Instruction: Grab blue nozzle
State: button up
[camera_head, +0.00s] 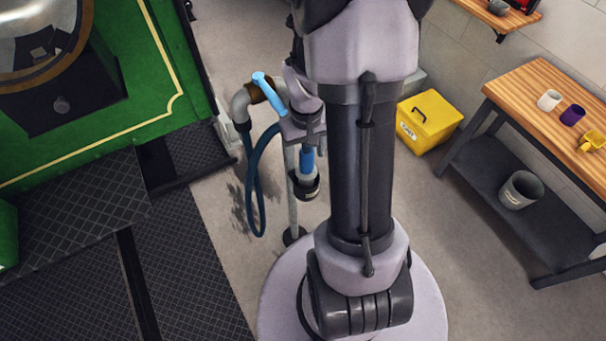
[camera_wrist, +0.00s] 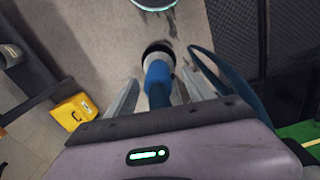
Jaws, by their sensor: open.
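The blue nozzle (camera_head: 307,160) hangs upright beside a standpipe in the head view, with a blue upper part and a grey and black lower end. In the wrist view the nozzle (camera_wrist: 157,82) is between the two fingers of my gripper (camera_wrist: 161,90). The fingers are open, one on each side of it; I cannot tell whether either touches it. In the head view my gripper (camera_head: 306,147) is just above and around the nozzle's upper part, hiding its top. A dark blue hose (camera_head: 258,190) loops down on the left.
A grey pipe with a light blue lever (camera_head: 267,94) stands close left of my gripper. A green tram (camera_head: 150,90) is at left. A yellow box (camera_head: 430,120) lies on the floor near a wooden workbench (camera_head: 530,85) at right. Bare floor separates them.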

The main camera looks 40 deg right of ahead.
aim_at(306, 171)
notch_tip(306, 171, down, 5)
jog(key=shift+d+r+b, duration=0.15)
jog(key=shift+b, duration=0.85)
jog(key=shift+r, duration=0.2)
jog(key=shift+c, duration=0.2)
grip_shut()
